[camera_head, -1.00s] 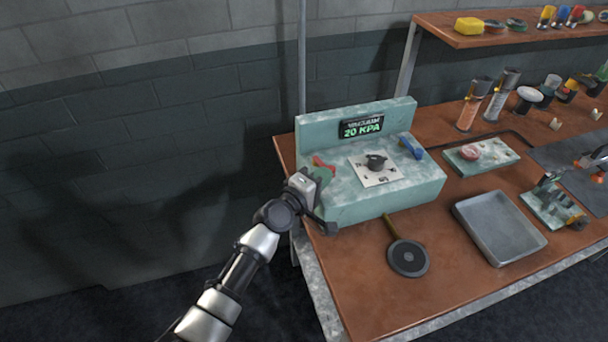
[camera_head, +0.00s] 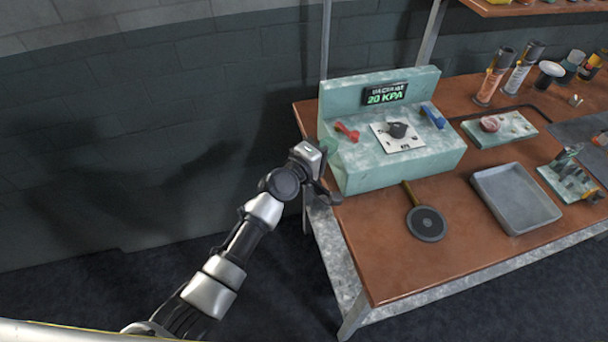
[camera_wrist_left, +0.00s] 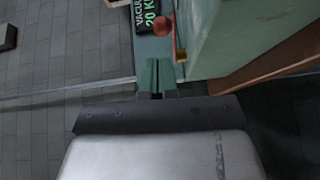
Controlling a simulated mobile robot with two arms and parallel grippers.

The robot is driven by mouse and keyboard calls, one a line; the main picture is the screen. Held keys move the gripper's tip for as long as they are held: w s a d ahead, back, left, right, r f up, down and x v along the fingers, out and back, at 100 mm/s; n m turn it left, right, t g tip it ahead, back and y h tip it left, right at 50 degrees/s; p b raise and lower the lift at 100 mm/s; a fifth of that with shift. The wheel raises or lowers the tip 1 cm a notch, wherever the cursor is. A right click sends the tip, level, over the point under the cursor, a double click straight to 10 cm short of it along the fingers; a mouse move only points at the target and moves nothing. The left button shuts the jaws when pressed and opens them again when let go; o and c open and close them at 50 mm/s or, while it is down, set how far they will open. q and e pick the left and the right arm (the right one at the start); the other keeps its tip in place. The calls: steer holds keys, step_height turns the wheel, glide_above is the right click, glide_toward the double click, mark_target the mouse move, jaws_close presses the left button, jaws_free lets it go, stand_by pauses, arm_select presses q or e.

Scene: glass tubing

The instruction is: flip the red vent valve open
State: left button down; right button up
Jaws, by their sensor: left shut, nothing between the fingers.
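The red vent valve (camera_head: 347,131) is a small red lever on top of the pale green vacuum console (camera_head: 400,176), at its left end. In the left wrist view a round red end of it (camera_wrist_left: 162,25) shows beside the console's side (camera_wrist_left: 225,35). My left gripper (camera_head: 328,150) is just left of the console, near the valve and apart from it. Its green fingers, also in the left wrist view (camera_wrist_left: 157,72), are shut and empty. My right gripper is not in view.
The console also carries a "20 KPA" display (camera_head: 385,94), a black knob (camera_head: 398,130) and a blue lever (camera_head: 433,117). A round black paddle (camera_head: 427,223) and a grey tray (camera_head: 515,198) lie on the brown bench in front. Left of the bench is open floor.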

arm_select(q)
steer(key=s+a, duration=0.2)
steer(key=s, duration=0.6)
steer(key=shift+s+a+r, duration=0.15)
steer(key=shift+s+a, duration=0.2)
steer(key=shift+s, duration=0.05)
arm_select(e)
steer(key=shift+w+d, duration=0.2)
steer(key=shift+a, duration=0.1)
